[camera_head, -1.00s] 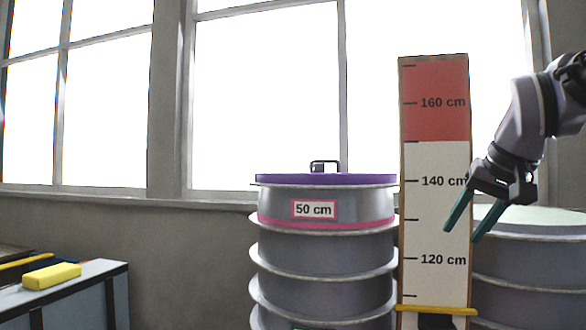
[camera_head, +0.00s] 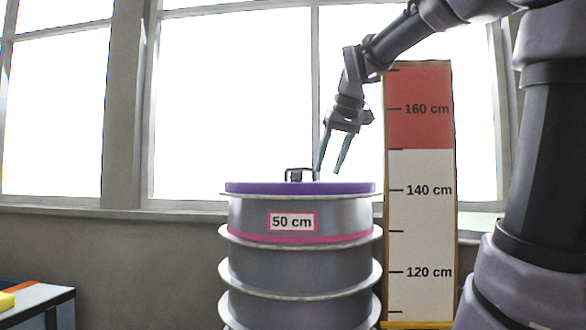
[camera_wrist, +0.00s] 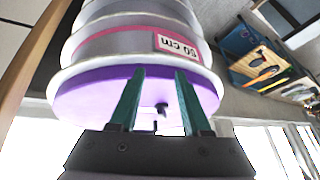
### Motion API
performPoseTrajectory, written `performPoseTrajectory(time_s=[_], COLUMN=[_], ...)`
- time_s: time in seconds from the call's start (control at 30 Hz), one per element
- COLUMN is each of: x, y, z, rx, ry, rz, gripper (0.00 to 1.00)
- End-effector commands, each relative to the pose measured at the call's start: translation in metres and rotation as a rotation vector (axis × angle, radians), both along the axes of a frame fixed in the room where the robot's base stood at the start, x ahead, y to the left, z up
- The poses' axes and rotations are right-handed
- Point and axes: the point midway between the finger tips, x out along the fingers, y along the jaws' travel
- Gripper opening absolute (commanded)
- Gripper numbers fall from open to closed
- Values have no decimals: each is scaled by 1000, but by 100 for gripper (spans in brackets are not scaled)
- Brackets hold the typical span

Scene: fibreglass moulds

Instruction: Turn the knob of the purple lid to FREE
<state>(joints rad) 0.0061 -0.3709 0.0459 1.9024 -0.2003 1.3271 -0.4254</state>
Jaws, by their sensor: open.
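The purple lid (camera_head: 240,188) lies on top of a stack of grey ringed moulds, above a pink-framed label reading 50 cm (camera_head: 292,222). A dark handle or knob (camera_head: 296,175) stands up from the lid's top. In the wrist view the purple lid (camera_wrist: 80,98) shows with a small dark knob (camera_wrist: 161,107) between my fingers in the picture. My gripper (camera_head: 331,172) is open and empty, its green fingers pointing down above the right part of the lid, to the right of the handle. No FREE marking is readable.
A height board (camera_head: 420,190) marked 120 to 160 cm stands just right of the stack, close to my arm. A worktop (camera_head: 40,298) with a yellow block (camera_head: 7,302) is at lower left. Windows fill the back wall.

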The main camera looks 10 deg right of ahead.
Motion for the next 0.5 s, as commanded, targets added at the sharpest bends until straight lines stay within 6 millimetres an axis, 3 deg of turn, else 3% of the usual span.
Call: performPoseTrajectory(time_s=[0.3,0.5], x=[101,138], y=[14,19], z=[71,91], rx=[-117,-149], ry=[47,59], rz=[259,366], gripper=[48,48])
